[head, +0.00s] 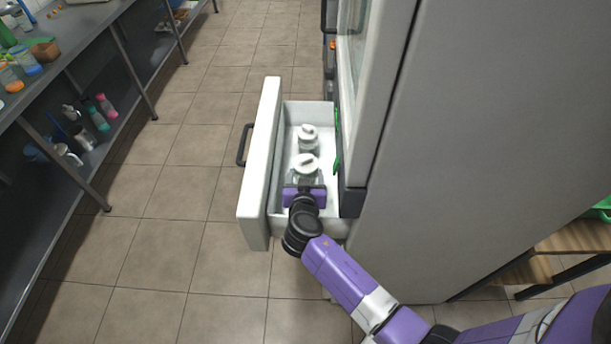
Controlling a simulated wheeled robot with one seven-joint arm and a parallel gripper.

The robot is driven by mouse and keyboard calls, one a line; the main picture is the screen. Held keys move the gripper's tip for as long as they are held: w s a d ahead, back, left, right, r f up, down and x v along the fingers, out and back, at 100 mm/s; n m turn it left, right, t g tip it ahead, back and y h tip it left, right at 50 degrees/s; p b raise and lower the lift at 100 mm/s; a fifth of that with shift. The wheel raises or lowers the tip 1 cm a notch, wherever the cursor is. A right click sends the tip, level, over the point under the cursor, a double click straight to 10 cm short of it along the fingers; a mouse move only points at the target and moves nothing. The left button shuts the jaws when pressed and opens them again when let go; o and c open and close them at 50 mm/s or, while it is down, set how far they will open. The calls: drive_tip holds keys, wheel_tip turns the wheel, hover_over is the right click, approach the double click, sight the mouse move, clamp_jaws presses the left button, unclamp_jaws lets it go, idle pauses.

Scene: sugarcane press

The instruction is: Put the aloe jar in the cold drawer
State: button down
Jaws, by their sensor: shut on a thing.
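The cold drawer (258,170) is pulled open from the bottom of a tall fridge-like cabinet. My gripper (305,183) is inside the drawer's near part, shut on a pale jar with a white lid (305,163), which I take to be the aloe jar; its label cannot be read. The fingertips are mostly hidden by the purple gripper body. Whether the held jar touches the drawer floor cannot be told. A second white-lidded jar (309,132) stands farther back in the drawer, just behind the held one.
The tall cabinet (460,130) rises right of the drawer, its glass door frame close beside my gripper. A metal counter (60,65) with bottles and a lower shelf runs along the left. The tiled floor (180,190) between is clear. A wooden step or bench (560,255) is at right.

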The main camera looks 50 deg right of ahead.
drive_tip(key=shift+f+b, duration=0.55)
drive_tip(key=shift+b, duration=0.35)
drive_tip(key=shift+c, duration=1.6)
unclamp_jaws()
drive_tip(key=shift+r, duration=0.1)
drive_tip(key=shift+r+p, duration=0.85)
drive_tip(key=shift+p, duration=0.4)
drive_tip(key=b+v, duration=0.2)
drive_tip(key=v, duration=0.9)
drive_tip(key=shift+s+a+f+b, duration=0.2)
drive_tip(key=shift+s+a+b, duration=0.1)
drive_tip(key=shift+a, duration=0.05)
